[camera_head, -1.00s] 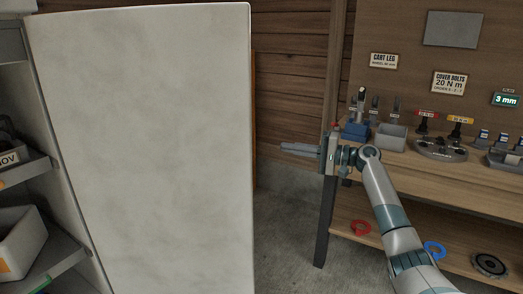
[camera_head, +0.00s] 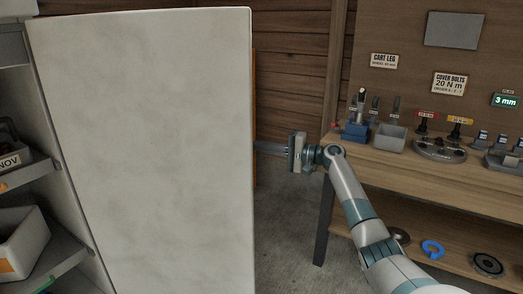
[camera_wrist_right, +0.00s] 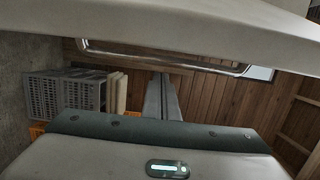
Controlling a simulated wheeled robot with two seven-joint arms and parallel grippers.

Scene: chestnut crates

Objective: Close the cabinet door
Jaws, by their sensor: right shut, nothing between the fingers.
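The white cabinet door (camera_head: 145,150) stands open and fills the left of the head view, hinged along the cabinet (camera_head: 75,215) at its left. My right gripper (camera_head: 262,147) is shut and empty. It reaches leftward to the door's free right edge, and its fingertips seem to pass behind that edge; whether they touch is hidden. In the right wrist view the shut fingers (camera_wrist_right: 162,95) point past the door (camera_wrist_right: 190,20), whose metal bar handle (camera_wrist_right: 160,57) lies across the picture. My left gripper is not in view.
A wooden workbench (camera_head: 430,185) with tools and small holders stands at the right. Blue and dark rings lie on its lower shelf. In the wrist view, grey crates (camera_wrist_right: 62,93) stand by the wooden wall. Cabinet shelves at the left hold bins (camera_head: 22,240).

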